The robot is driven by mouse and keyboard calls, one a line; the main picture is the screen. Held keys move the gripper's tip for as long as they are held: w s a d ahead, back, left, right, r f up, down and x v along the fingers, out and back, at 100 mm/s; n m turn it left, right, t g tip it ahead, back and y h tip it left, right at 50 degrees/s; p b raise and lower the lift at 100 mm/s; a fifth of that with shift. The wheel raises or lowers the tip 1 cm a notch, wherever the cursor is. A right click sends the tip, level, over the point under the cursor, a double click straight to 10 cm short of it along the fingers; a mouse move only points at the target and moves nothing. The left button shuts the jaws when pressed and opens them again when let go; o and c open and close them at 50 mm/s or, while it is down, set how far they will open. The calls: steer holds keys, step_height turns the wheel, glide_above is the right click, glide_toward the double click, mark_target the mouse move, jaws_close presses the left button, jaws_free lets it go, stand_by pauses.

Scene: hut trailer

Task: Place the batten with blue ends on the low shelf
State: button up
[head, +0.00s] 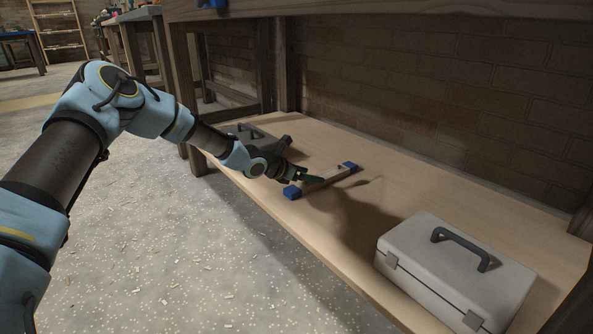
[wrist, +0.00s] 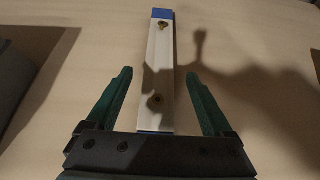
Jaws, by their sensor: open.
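The batten with blue ends (head: 334,176) lies on the low shelf (head: 400,195), pointing from the shelf's front edge toward the back wall. In the wrist view the pale batten (wrist: 160,72) shows two dark round marks, and its far blue end is clear. Its near blue end is mostly hidden by my gripper's dark body. My gripper (head: 313,181) is low over the shelf at the batten. In the wrist view my gripper (wrist: 158,80) is open, with a green finger on each side of the batten and a visible gap on both sides.
A light grey toolbox (head: 455,270) stands on the shelf at the right. A darker grey case (head: 250,136) stands behind my forearm at the left. The shelf between batten and light toolbox is bare. A dark post (head: 285,65) rises at the back.

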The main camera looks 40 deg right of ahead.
mark_target(293, 188)
steer(key=p+v, duration=0.1)
steer(key=v, duration=0.4)
steer(key=shift+r, duration=0.2)
steer(key=shift+w+a+r+p, duration=0.1)
steer(key=shift+a+r+p, duration=0.1)
steer(key=shift+a+p, duration=0.35)
steer(key=shift+a, duration=0.15)
steer(key=shift+a+r, duration=0.1)
steer(key=shift+a, duration=0.05)
steer(key=w+a+r+m+y, duration=0.15)
steer(key=a+m, duration=0.25)
steer(key=a, duration=0.7)
steer(key=a+r+m+y, duration=0.3)
steer(key=a+m, duration=0.2)
steer(key=a, duration=0.7)
steer(key=a+r+m+y, duration=0.2)
steer(key=a+m+y, duration=0.15)
steer(key=a, duration=0.75)
steer(key=s+a+r+m+t+y, duration=0.1)
steer(key=s+a+r+m+y, duration=0.1)
steer(key=a, duration=1)
steer(key=s+a+r+m+t+y, duration=0.1)
steer(key=s+a+m, duration=0.3)
steer(key=a, duration=0.8)
steer(key=shift+s+a+r+y, duration=0.25)
steer(key=shift+s+r+y, duration=0.25)
steer(key=shift+s+r, duration=0.3)
steer(key=shift+s+f, duration=0.1)
